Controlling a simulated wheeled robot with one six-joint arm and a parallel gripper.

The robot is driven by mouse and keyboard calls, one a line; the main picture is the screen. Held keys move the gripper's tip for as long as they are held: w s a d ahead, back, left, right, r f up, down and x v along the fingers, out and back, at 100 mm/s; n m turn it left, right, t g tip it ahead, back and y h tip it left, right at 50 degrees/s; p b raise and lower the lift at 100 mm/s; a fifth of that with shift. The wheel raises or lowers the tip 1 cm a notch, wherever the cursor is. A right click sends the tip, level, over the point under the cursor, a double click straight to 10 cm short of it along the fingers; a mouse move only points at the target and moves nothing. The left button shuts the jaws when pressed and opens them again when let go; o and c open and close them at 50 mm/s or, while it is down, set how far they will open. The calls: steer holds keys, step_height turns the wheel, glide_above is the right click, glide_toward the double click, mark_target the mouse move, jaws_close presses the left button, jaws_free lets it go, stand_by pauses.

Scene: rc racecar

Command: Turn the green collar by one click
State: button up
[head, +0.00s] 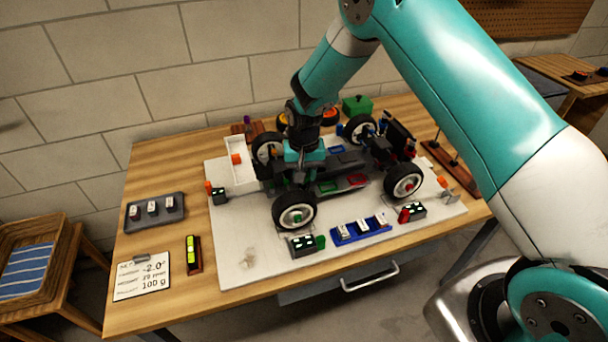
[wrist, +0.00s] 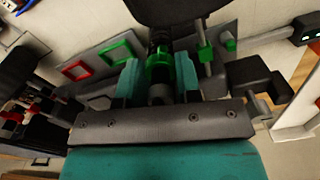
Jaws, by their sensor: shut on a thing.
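The green collar (wrist: 158,66) shows in the wrist view as a bright green ring around a dark threaded shaft on the car. My gripper (wrist: 158,72) has its two teal fingers on either side of the collar, shut on it. In the head view my gripper (head: 305,152) is over the left part of the RC car (head: 345,165) and hides the collar. The car stands on a pale board, its wheels (head: 295,212) showing.
A blue tray with white parts (head: 360,229) and small black display boxes (head: 304,244) sit in front of the car. A white bin (head: 236,165) is at left. A grey tray (head: 155,211), a note card (head: 142,278) and a green level (head: 193,254) lie on the wooden table. The front left of the board is clear.

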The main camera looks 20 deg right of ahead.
steer(key=shift+m, duration=1.1)
steer(key=o, duration=0.9)
step_height(320, 180, up, 18)
steer(key=b, duration=0.3)
steer(key=shift+f, duration=0.25)
